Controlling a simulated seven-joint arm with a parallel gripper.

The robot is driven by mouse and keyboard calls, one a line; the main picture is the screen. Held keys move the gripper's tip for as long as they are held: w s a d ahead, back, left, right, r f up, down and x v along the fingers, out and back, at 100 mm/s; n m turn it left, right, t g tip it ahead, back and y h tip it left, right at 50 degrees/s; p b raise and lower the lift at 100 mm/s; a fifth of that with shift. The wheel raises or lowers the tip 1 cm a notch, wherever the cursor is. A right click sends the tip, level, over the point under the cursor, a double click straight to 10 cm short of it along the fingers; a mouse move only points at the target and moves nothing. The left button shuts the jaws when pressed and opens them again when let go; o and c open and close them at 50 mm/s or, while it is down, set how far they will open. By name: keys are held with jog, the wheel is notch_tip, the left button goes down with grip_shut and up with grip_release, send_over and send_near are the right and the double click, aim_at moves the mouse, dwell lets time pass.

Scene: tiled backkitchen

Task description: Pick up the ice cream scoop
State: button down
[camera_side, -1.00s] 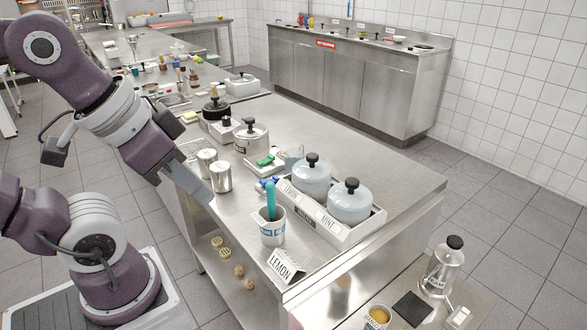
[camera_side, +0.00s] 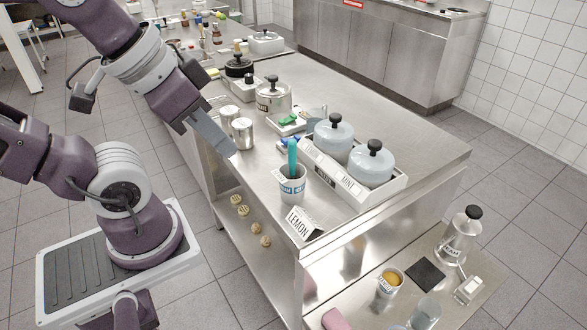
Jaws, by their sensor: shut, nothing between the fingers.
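A teal handle (camera_side: 292,157), which looks like that of the ice cream scoop, stands upright in a light cup (camera_side: 293,192) with a blue label near the worktop's front edge. The scoop's lower end is hidden inside the cup. My gripper (camera_side: 231,150) is shut and empty. In the picture it is left of the cup and a little higher than the cup's rim, apart from the handle and in front of the metal canisters.
Two metal canisters (camera_side: 242,133) stand behind my gripper. A white rack (camera_side: 355,196) with two lidded tubs (camera_side: 371,165) is right of the cup. A LEMON sign (camera_side: 302,225) stands in front. The worktop's right side is clear.

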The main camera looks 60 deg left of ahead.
jog(key=c, duration=1.3)
grip_release()
jog(key=m+g, duration=0.6)
jog(key=m, duration=1.2)
send_over(292, 164)
jog(key=w, duration=0.1)
notch_tip(292, 164, down, 7)
jog(key=shift+w+d+f, duration=0.1)
jog(key=shift+w, duration=0.05)
jog(key=f, duration=0.4)
jog(key=a+f, duration=0.1)
jog(key=f, duration=0.1)
jog(key=shift+s+f, duration=0.35)
jog(key=shift+c, duration=0.3)
